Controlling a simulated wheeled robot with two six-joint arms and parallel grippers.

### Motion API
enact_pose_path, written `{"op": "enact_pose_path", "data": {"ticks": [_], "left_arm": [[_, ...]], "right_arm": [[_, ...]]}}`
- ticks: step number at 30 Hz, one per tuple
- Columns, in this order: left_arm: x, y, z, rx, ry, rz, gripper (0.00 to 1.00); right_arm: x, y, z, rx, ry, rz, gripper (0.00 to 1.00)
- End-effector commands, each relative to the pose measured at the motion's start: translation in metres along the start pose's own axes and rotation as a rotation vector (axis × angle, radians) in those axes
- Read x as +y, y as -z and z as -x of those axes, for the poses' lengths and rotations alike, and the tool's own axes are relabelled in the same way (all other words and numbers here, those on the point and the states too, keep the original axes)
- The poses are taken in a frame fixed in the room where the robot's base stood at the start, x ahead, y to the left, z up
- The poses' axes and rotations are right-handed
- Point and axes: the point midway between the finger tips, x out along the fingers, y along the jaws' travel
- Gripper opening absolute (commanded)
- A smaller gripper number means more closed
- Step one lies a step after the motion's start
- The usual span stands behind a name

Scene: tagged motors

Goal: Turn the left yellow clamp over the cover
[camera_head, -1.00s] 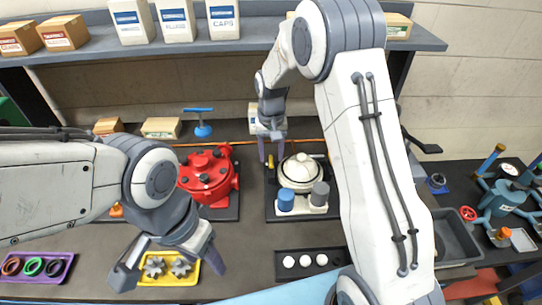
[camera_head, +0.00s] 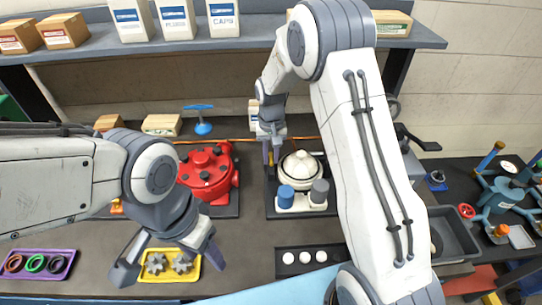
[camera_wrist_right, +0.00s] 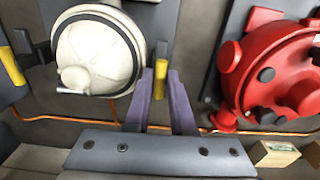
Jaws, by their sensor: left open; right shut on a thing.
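The white round cover (camera_head: 300,166) sits on its motor on a dark base plate; it also shows in the right wrist view (camera_wrist_right: 95,52). My right gripper (camera_wrist_right: 161,75) is shut on the left yellow clamp (camera_wrist_right: 161,52), beside the cover on the side toward the red motor. The clamp stands roughly upright, and the fingers hide part of it. In the head view my right gripper (camera_head: 271,156) is left of the cover. Another yellow clamp (camera_wrist_right: 12,66) stands on the cover's far side in the wrist view. My left gripper (camera_head: 168,268) is open and empty over the yellow tray.
A red motor (camera_head: 207,172) stands left of the cover. A yellow tray (camera_head: 146,277) with gears, a purple tray (camera_head: 70,258) with rings and a black holder (camera_head: 278,262) with white balls lie in front. Blue and grey cylinders (camera_head: 286,197) stand before the cover.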

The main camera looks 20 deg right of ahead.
Motion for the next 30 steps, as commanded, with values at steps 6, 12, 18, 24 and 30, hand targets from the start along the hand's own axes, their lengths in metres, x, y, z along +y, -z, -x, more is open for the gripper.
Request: {"op": "enact_pose_path", "data": {"ticks": [6, 12, 18, 24, 30], "left_arm": [[0.0000, 0.0000, -0.0002, 0.000, 0.000, 0.000, 0.56], [-0.0001, 0.0000, -0.0006, 0.000, 0.000, 0.000, 0.56], [-0.0001, 0.0000, -0.0011, 0.000, 0.000, 0.000, 0.56], [-0.0001, -0.0001, -0.0016, 0.000, 0.000, 0.000, 0.56], [-0.0001, -0.0001, -0.0019, 0.000, 0.000, 0.000, 0.56]], "right_arm": [[-0.0003, 0.0004, 0.0008, 0.000, 0.000, 0.094, 0.00], [-0.0004, 0.0006, 0.0010, 0.001, 0.001, 0.252, 0.00], [-0.0005, 0.0007, 0.0012, 0.001, 0.000, 0.442, 0.00], [-0.0005, 0.0009, 0.0014, 0.002, 0.000, 0.632, 0.00], [-0.0007, 0.0010, 0.0015, 0.003, 0.000, 0.822, 0.00]]}}
